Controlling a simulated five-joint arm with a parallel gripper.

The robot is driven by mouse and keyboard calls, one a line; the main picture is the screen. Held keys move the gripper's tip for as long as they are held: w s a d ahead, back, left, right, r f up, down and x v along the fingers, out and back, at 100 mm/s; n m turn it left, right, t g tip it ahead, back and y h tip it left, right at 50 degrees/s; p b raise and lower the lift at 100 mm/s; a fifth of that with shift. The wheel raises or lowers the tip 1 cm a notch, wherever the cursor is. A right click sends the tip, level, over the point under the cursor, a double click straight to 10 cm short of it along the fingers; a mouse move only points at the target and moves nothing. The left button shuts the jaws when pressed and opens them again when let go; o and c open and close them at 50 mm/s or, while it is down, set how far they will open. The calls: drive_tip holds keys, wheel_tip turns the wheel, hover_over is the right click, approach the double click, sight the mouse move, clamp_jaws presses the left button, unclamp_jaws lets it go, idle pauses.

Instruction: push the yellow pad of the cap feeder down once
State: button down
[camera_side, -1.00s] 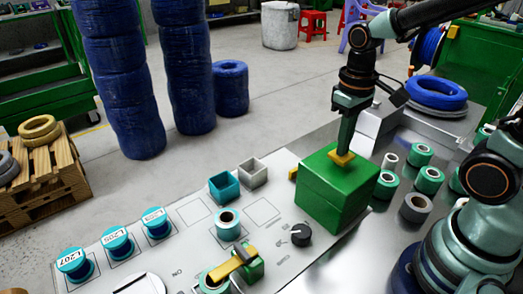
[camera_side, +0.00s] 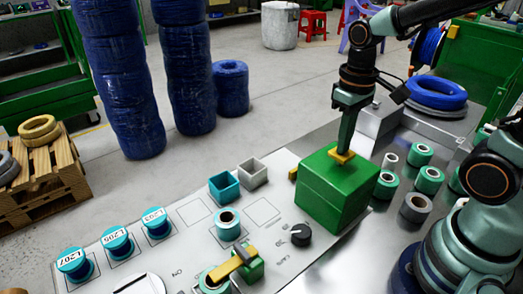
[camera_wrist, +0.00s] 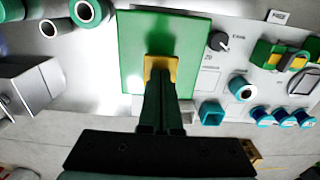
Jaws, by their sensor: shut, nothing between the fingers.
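The cap feeder is a green box (camera_side: 335,190) standing on the right part of the light panel. Its yellow pad (camera_side: 342,155) is on top of the box; in the wrist view the yellow pad (camera_wrist: 161,66) shows just beyond my fingertips. My gripper (camera_side: 345,148) points down with its fingers shut and empty, its tips at the pad. In the wrist view my gripper (camera_wrist: 160,88) covers part of the pad. I cannot tell how far down the pad is pressed.
A black knob (camera_side: 300,234) and a green block with a yellow lever (camera_side: 240,262) sit left of the box. A teal bin (camera_side: 224,187) and a grey bin (camera_side: 253,172) stand behind. Several green and grey spools (camera_side: 420,154) stand at right.

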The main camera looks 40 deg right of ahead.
drive_tip(key=shift+r, duration=2.75)
drive_tip(key=t, duration=0.1)
drive_tip(key=r+t, duration=0.1)
drive_tip(key=t, duration=0.1)
drive_tip(key=shift+a+r, duration=0.1)
drive_tip(key=shift+a, duration=0.05)
drive_tip(key=shift+a+r+t, duration=0.1)
drive_tip(key=shift+r+t, duration=0.15)
drive_tip(key=shift+t, duration=0.4)
drive_tip(key=shift+r+t, duration=0.2)
drive_tip(key=shift+t, duration=0.45)
